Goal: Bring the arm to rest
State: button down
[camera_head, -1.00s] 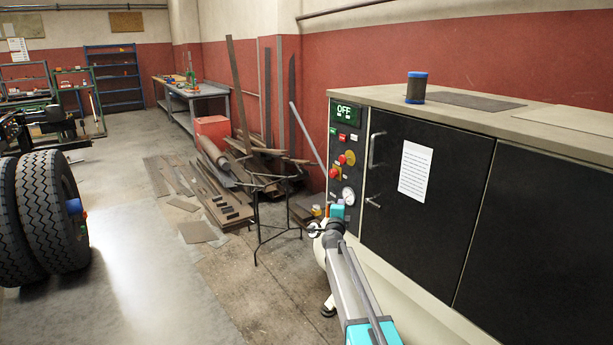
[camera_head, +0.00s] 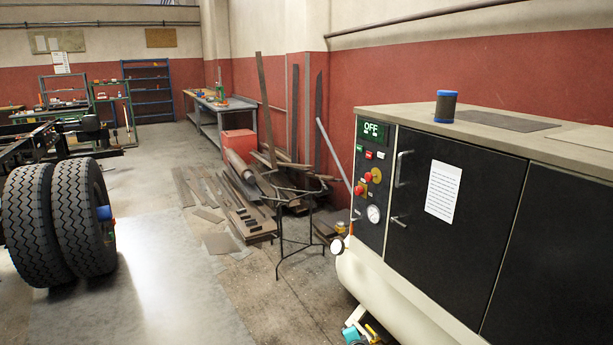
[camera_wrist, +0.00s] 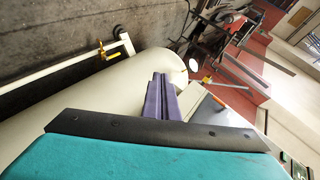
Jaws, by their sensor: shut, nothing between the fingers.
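My gripper (camera_wrist: 161,92) shows in the wrist view as two dark purple fingers, pressed together with nothing between them. They lie in front of the cream tank (camera_wrist: 95,95) of the compressor, and I cannot tell how far apart they are from it. In the head view my arm is almost wholly out of the picture. Only a small teal piece, likely mine, shows at the bottom edge by the tank, and the fingers cannot be made out there.
The compressor cabinet (camera_head: 450,210) with its OFF panel (camera_head: 372,132) stands close on the right. A blue-capped cylinder (camera_head: 445,106) is on its top. A black stand (camera_head: 282,228) and scrap metal lie beyond it. Truck tyres (camera_head: 80,215) are at left, with clear floor (camera_head: 190,300) between.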

jog(key=s+a+f+n+g+y, duration=0.1)
jog(key=s+a+f+n+g, duration=0.15)
jog(key=s+f, duration=0.55)
jog(key=s+a+f+n+g+y, duration=0.1)
jog(key=s+f+n+g, duration=0.15)
jog(key=s, duration=0.85)
jog(key=s+a+f+n+g+y, duration=0.1)
jog(key=s+a+f+n+g, duration=0.15)
jog(key=s+f, duration=0.55)
jog(key=s+d+r+n+g+h, duration=0.1)
jog(key=s+d+n+g, duration=0.1)
jog(key=s, duration=0.8)
jog(key=s+d+r+n+g+h, duration=0.1)
jog(key=s+d+n+g, duration=0.1)
jog(key=s+g, duration=0.3)
jog(key=s+d+r+n+g+h, duration=0.1)
jog(key=s+d+r+n+g, duration=0.1)
jog(key=s, duration=1.2)
jog(key=shift+s+d+g, duration=0.25)
jog(key=shift+s+g, duration=0.05)
jog(key=shift+g, duration=0.45)
